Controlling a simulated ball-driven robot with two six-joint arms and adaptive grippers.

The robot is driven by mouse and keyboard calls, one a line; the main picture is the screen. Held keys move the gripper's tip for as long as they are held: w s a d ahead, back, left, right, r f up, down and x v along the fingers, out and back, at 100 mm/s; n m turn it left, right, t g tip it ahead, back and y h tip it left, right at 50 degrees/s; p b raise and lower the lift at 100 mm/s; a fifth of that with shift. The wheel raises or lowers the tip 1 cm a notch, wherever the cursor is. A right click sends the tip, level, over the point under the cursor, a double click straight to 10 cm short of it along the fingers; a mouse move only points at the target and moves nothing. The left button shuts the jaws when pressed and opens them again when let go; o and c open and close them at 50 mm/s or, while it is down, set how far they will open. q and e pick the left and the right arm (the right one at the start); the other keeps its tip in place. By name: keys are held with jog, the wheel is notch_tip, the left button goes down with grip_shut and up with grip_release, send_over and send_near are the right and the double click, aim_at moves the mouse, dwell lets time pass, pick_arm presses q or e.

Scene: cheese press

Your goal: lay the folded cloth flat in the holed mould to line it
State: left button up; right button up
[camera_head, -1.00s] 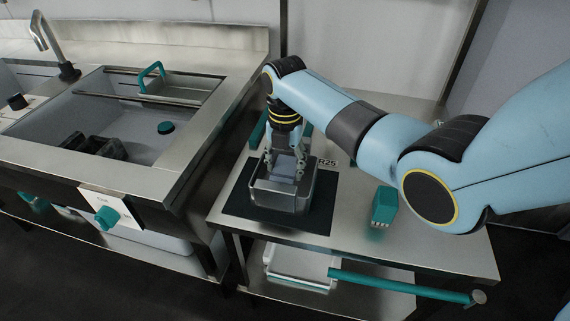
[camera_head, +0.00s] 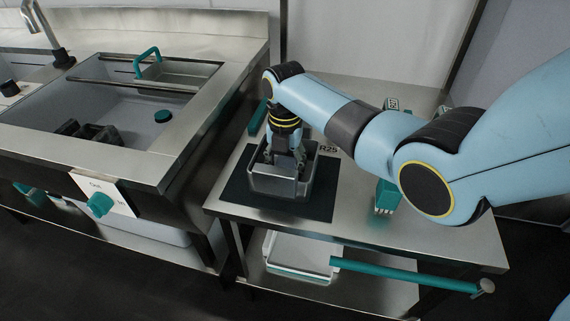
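The metal mould (camera_head: 272,184) stands on a dark mat (camera_head: 318,203) on the steel table. My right gripper (camera_head: 285,166) points down into the mould, and its fingertips are below or near the rim. I cannot tell whether it is open or shut, or whether it holds anything. The folded cloth cannot be made out; the mould's inside is mostly hidden by the gripper and the walls. My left gripper is not in view.
A teal block-like tool (camera_head: 387,196) lies to the right on the table, partly behind my arm. A white tray (camera_head: 298,255) sits on the shelf below. A teal handle bar (camera_head: 405,275) runs along the table's front. A sink vat (camera_head: 130,115) stands at left.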

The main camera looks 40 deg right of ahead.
jog(key=o, duration=1.1)
jog(key=shift+r, duration=0.1)
notch_tip(320, 180, up, 7)
jog(key=p, duration=0.7)
notch_tip(320, 180, up, 8)
jog(key=p, duration=0.9)
jog(key=shift+r+p, duration=0.25)
jog(key=shift+p, duration=0.1)
jog(key=shift+s+f, duration=0.1)
jog(key=shift+s, duration=0.05)
